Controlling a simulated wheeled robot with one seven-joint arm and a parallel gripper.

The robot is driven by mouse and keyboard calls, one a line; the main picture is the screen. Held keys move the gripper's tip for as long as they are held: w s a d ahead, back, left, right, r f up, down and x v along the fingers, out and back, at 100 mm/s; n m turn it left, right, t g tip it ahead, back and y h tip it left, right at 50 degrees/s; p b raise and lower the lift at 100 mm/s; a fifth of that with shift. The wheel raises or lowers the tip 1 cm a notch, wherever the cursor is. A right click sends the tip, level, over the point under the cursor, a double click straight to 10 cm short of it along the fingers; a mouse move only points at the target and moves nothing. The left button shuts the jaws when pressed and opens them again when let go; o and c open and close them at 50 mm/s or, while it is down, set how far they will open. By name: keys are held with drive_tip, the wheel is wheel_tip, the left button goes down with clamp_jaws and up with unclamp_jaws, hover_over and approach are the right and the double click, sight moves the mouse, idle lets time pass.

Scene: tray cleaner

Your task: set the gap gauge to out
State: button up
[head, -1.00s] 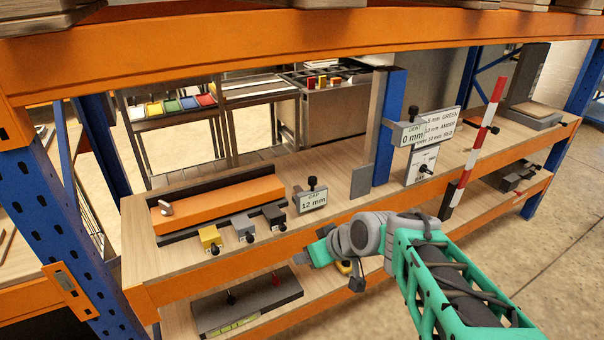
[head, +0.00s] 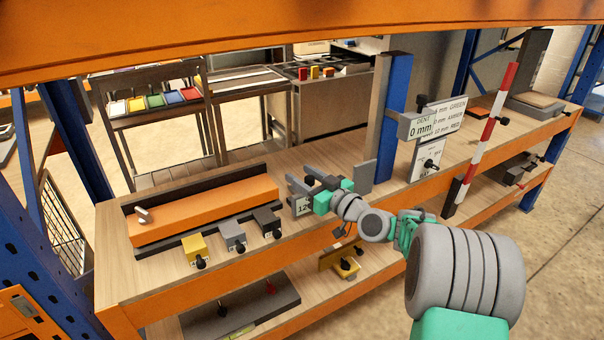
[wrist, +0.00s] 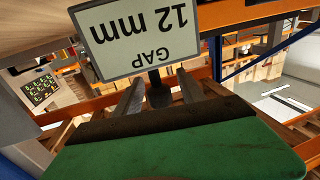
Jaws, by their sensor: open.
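The gap gauge (head: 301,206) is a small grey-framed sign on the shelf. It also shows upside down in the wrist view (wrist: 137,32), reading GAP 12 mm. Its dark knob (wrist: 158,93) lies between my two fingers in the wrist view. In the head view my gripper (head: 306,184) hides the knob and part of the sign. My gripper is open, with grey fingers on either side of the knob. I cannot tell whether either finger touches it.
Left of the gauge are an orange beam (head: 205,210) and yellow, grey and black blocks with knobs. Right of it stand a blue post (head: 390,130), a dent gauge (head: 421,127) reading 0 mm and a red-white striped pole (head: 487,135). An orange rail (head: 240,250) edges the shelf.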

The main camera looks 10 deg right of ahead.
drive_tip(key=shift+w+a, duration=0.15)
drive_tip(key=shift+w, duration=0.1)
drive_tip(key=shift+c, duration=0.5)
clamp_jaws()
idle(0.8)
